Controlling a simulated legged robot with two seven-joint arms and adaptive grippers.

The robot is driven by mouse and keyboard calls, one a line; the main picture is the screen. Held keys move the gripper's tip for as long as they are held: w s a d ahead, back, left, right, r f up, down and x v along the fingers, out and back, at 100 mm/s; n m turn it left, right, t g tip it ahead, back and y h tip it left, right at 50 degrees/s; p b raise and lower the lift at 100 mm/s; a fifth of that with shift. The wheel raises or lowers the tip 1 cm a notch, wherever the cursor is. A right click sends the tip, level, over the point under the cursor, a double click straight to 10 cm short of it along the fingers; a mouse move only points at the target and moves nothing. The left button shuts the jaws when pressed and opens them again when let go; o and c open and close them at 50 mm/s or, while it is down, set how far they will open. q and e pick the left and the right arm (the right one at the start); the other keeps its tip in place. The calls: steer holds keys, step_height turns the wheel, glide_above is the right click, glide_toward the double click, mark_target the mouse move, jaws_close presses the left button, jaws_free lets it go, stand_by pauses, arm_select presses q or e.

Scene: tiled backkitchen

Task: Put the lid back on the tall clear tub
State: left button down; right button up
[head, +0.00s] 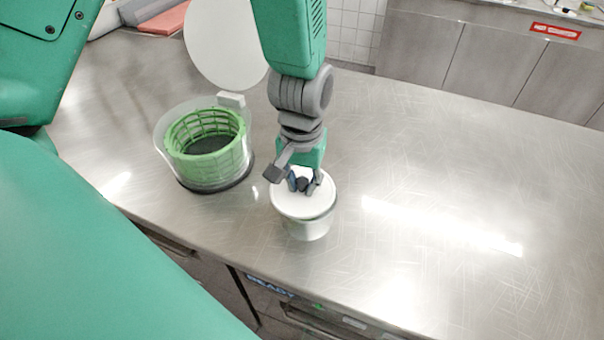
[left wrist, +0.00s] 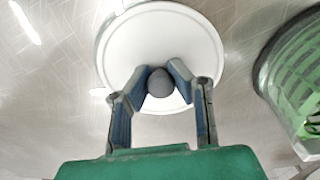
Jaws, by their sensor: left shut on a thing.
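The white round lid (head: 290,207) has a dark grey knob (head: 303,184); lid (left wrist: 160,38) and knob (left wrist: 159,83) also show in the left wrist view. My left gripper (head: 304,182) points down and is shut on the knob, with a fingertip on either side of it in the left wrist view (left wrist: 160,80). The clear tub (head: 308,229) stands upright on the steel counter directly under the lid, and its upper part is hidden. The lid is at the tub's mouth; I cannot tell whether it is fully seated. My right gripper is not in view.
A clear bowl with a green slatted basket (head: 207,150) stands left of the tub, with a large white disc (head: 224,42) upright behind it. The steel counter (head: 430,190) is clear to the right. Its front edge runs below the tub.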

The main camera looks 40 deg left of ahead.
arm_select(q)
steer(key=c, duration=1.8)
jaws_free()
steer(key=o, duration=0.4)
steer(key=shift+a, duration=0.25)
steer(key=shift+o, duration=0.2)
steer(key=shift+a+f, duration=0.1)
steer(key=shift+a, duration=0.35)
steer(key=shift+d, duration=0.55)
steer(key=o, duration=0.5)
steer(key=shift+c, duration=0.2)
steer(key=shift+a, duration=0.2)
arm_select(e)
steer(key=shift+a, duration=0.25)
arm_select(q)
steer(key=shift+a, duration=0.15)
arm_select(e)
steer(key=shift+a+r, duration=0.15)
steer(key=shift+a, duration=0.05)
